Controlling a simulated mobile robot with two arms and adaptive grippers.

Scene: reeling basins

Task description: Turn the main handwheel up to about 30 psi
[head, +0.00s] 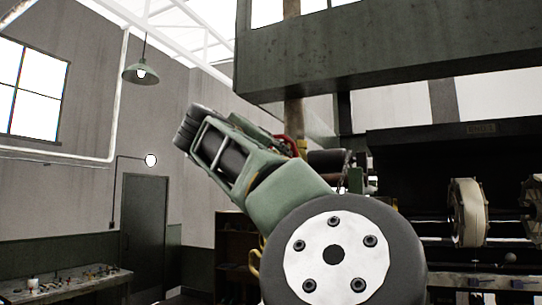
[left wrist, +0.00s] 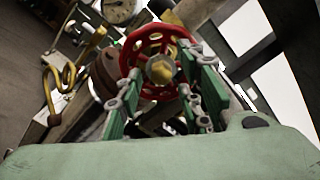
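The red handwheel (left wrist: 131,47) with a brass hub nut fills the upper middle of the left wrist view. In the head view only a bit of its red rim (head: 292,146) shows behind my left arm. My left gripper (left wrist: 166,72) has its two green-padded fingers spread apart, one on each side of the hub, over the wheel's lower half. I cannot tell whether they touch the rim. A round white gauge (left wrist: 119,10) is cut by the top edge; its reading is too small to tell. My right gripper is in neither view.
A bent brass pipe (left wrist: 64,92) stands left of the wheel in the left wrist view. In the head view, a dark overhead hood (head: 400,60) and reels (head: 468,212) are at the right. A cluttered bench (head: 70,287) stands at the lower left.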

